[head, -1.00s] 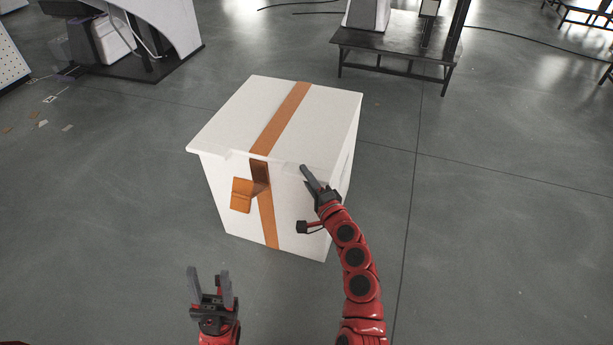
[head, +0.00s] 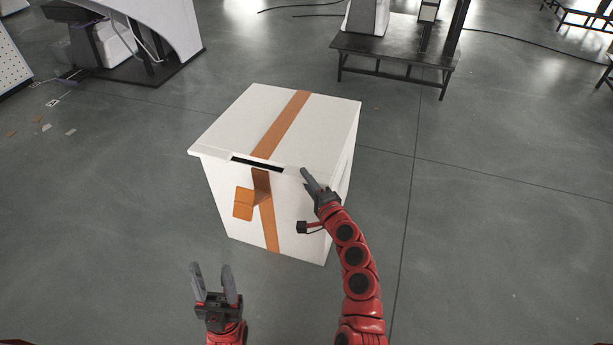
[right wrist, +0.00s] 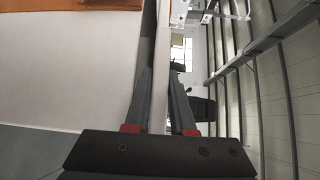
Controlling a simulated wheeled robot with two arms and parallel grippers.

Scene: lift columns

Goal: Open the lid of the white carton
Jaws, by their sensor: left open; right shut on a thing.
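The white carton (head: 218,205) stands upright on the floor in front of me, with a brown tape strip (head: 285,122) over its lid (head: 235,117) and down its front. A loose orange-brown tape end (head: 243,204) hangs at the front. A narrow dark slot (head: 257,164) shows at the lid's front edge. My right gripper (head: 306,172) is shut on the lid's edge at the front right. In the right wrist view its fingers (right wrist: 160,105) lie on either side of a thin white panel edge. My left gripper (head: 212,268) is open and empty, low in front of the carton.
A dark low table (head: 395,48) stands behind the carton to the right. A white and black machine (head: 130,45) stands at the back left. The grey floor around the carton is clear.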

